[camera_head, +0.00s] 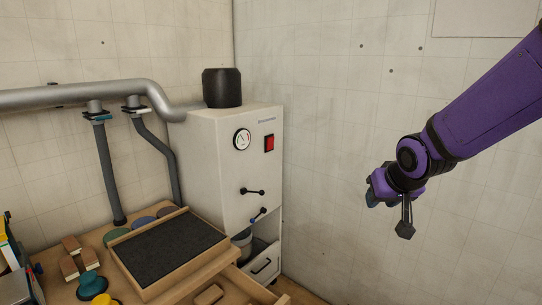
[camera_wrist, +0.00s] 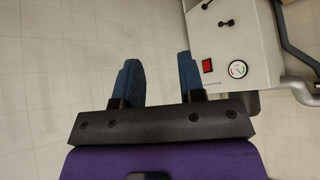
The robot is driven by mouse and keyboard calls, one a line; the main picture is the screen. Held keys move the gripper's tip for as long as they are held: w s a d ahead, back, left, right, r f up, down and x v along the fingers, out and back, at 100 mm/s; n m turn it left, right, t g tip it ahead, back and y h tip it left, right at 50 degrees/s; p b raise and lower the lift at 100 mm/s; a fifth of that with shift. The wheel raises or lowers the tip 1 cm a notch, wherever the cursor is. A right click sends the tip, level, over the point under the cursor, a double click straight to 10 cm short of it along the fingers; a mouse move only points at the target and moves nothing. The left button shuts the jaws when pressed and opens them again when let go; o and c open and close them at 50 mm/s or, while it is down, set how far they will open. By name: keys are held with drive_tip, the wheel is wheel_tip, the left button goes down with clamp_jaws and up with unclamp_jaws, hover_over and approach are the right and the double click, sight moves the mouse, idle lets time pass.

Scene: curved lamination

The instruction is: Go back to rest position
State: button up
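My gripper (camera_head: 388,200) hangs in the air at the right in the head view, in front of the bare tiled wall and apart from the white machine. In the wrist view, the two blue fingers of my gripper (camera_wrist: 158,78) stand apart with only floor or wall showing between them, so it is open and empty. The white machine (camera_head: 213,165) has a round gauge (camera_head: 242,139), a red switch (camera_head: 269,143) and two dark lever handles. The same machine (camera_wrist: 247,45) shows upside down at the upper right in the wrist view.
A wooden workbench (camera_head: 190,282) at the lower left carries a dark framed pad (camera_head: 168,247), wooden blocks and coloured round pieces. An open drawer (camera_head: 226,291) sticks out at its front. A grey pipe (camera_head: 75,95) with hoses runs along the left wall. The space around my gripper is clear.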

drive_tip(key=s+d+r, duration=0.2)
drive_tip(key=s+r, duration=0.1)
drive_tip(key=s, duration=0.5)
drive_tip(key=s+d+r+g, duration=0.1)
drive_tip(key=s+r, duration=0.3)
drive_tip(key=s, duration=0.4)
drive_tip(key=s+d+r+g, duration=0.1)
drive_tip(key=s+d+r, duration=0.1)
drive_tip(key=s, duration=0.5)
drive_tip(key=shift+s+d+r+h, duration=0.3)
drive_tip(key=shift+s+d+r, duration=0.1)
drive_tip(key=shift+r, duration=0.35)
drive_tip(key=shift+a, duration=0.1)
